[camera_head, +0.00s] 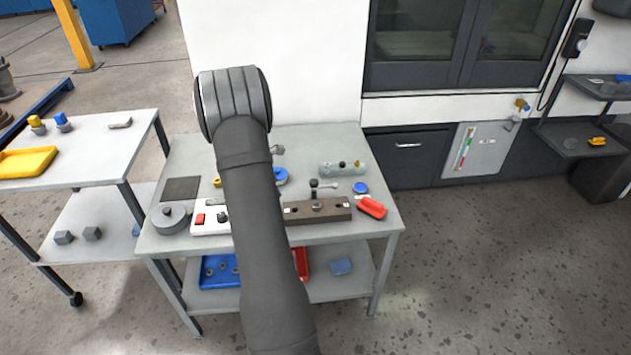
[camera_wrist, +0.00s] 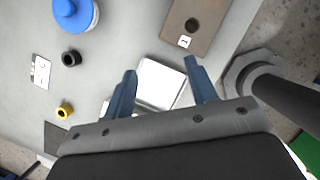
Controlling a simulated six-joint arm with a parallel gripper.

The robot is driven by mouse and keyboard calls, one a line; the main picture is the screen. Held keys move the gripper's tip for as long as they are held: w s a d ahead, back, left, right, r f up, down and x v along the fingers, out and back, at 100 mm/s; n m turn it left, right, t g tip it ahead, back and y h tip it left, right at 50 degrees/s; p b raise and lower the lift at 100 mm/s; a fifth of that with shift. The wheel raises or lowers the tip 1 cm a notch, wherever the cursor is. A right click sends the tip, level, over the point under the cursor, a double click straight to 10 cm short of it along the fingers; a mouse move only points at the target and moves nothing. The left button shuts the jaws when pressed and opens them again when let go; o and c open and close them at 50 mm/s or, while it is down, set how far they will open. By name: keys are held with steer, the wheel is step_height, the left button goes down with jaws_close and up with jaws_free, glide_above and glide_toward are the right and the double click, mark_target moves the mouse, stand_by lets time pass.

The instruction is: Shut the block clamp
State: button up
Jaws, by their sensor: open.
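A long brown block (camera_head: 300,213) with holes and white labels lies near the front edge of the grey table. A small upright clamp with a dark knob (camera_head: 314,184) and a pale bar pointing right stands at the block's middle; whether it is open or shut is too small to tell. One end of the brown block (camera_wrist: 190,30), with a label and hole, shows at the top of the wrist view; the clamp is not visible there. My gripper (camera_wrist: 160,80) is open, its blue fingers apart above a white box (camera_wrist: 157,85). My arm hides it in the head view.
A red object (camera_head: 371,207) lies right of the block, with a blue disc (camera_head: 361,188) behind it. A grey round part (camera_head: 171,217) stands at the left. The table's right rear corner is mostly clear.

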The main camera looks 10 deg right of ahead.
mark_target(314, 181)
steer(key=d+r+n+t+y, duration=0.1)
steer(key=d+r+n, duration=0.3)
steer(key=d+r, duration=0.75)
steer(key=x, duration=1.1)
steer(key=w+x, duration=0.1)
steer(key=x, duration=0.4)
jaws_close()
